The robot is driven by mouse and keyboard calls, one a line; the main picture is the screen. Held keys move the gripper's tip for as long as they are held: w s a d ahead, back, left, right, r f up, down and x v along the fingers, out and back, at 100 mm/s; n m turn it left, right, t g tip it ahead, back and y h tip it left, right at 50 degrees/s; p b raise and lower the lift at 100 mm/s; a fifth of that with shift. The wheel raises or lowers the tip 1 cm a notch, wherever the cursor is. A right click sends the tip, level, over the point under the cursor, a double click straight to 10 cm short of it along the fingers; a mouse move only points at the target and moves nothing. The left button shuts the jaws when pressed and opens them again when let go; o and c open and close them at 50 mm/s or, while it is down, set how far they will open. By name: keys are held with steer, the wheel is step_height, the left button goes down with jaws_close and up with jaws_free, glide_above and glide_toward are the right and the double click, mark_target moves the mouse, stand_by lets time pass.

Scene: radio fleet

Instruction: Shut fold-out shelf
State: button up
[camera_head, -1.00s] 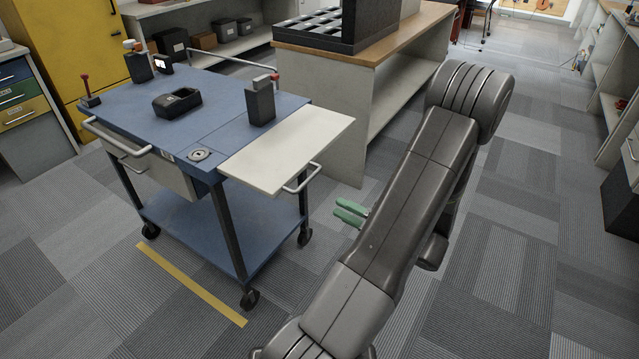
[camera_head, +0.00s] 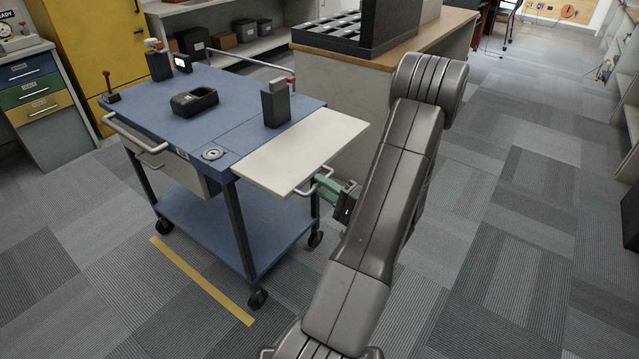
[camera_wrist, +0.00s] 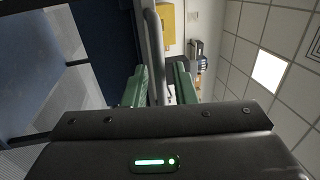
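The fold-out shelf (camera_head: 300,150) is a white panel sticking out level from the right end of the blue cart (camera_head: 235,97). A grey bar handle (camera_head: 307,189) is on its outer edge, and it also shows in the wrist view (camera_wrist: 153,45). My gripper (camera_head: 324,186) has green fingers and is at this handle. In the wrist view my gripper (camera_wrist: 161,85) is open, with the bar between its fingers, nearer the left one. A gap shows between the bar and the right finger. My arm partly hides the gripper body in the head view.
On the cart top stand a dark upright box (camera_head: 275,103), a black tray-like holder (camera_head: 194,101) and a round fitting (camera_head: 213,154). A wood-topped counter (camera_head: 400,55) is close behind the shelf. Carpet (camera_head: 480,240) to the right is clear. A drawer cabinet (camera_head: 38,100) stands left.

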steer(key=shift+w+a+r, duration=0.1)
steer(key=shift+w+a, duration=0.25)
steer(key=shift+a, duration=0.15)
jaws_close()
